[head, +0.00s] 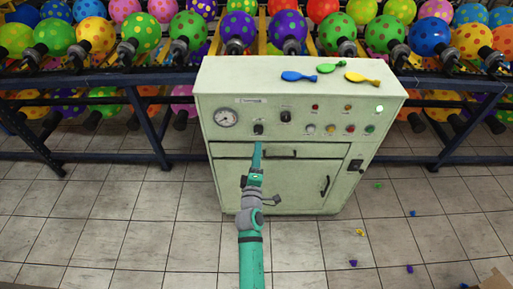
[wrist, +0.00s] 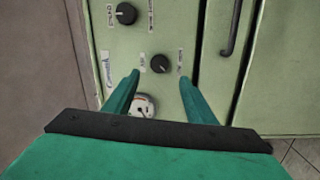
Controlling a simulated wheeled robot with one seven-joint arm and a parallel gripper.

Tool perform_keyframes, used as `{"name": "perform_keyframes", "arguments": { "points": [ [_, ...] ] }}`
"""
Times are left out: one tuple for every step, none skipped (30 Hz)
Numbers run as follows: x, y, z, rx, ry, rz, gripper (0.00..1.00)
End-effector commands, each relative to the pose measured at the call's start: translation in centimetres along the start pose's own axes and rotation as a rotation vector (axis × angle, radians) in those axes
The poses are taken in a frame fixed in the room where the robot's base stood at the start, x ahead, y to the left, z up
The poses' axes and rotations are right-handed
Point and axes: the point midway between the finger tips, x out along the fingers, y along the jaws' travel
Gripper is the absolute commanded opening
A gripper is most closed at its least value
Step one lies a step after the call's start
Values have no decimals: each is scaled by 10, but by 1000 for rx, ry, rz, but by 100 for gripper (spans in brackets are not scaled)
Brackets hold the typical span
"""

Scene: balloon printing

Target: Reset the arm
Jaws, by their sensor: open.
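My arm rises from the bottom of the head view. My gripper (head: 257,150) is in front of the pale green control cabinet (head: 225,185), just below a black knob (head: 258,129). In the wrist view my gripper (wrist: 159,76) is open, its two teal fingers apart. A black knob (wrist: 160,63) shows just beyond and between the fingertips. A round gauge (wrist: 144,105) shows between the fingers, partly covered. I see nothing held, and I cannot tell whether a finger touches the panel.
Three flat balloons, blue (head: 298,76), green (head: 330,67) and yellow (head: 361,77), lie on the cabinet top. Dark blue rails (head: 150,125) flank the cabinet, with dotted balloons behind. A cabinet handle (head: 325,186) sticks out. Small coloured bits lie on the tiled floor at right.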

Motion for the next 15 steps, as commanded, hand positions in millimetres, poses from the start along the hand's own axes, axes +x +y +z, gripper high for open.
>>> {"name": "perform_keyframes", "arguments": {
  "points": [
    [-4,0,-1,1,1,0,51],
    [-5,0,-1,0,2,0,51],
    [-6,0,-2,0,3,0,51],
    [-7,0,-2,0,3,0,51],
    [-8,0,-2,0,3,0,51],
    [-8,0,-3,0,4,0,51],
    [-8,0,-3,0,4,0,51],
    [-8,0,-3,0,4,0,51],
    [-8,0,-3,0,4,0,51],
    [-8,0,-3,0,4,0,51],
    [-8,0,-3,0,4,0,51],
    [-8,0,-3,0,4,0,51],
    [-8,0,-3,0,4,0,51],
    [-8,0,-3,0,4,0,51],
    [-8,0,-3,0,4,0,51]
  ]
}}
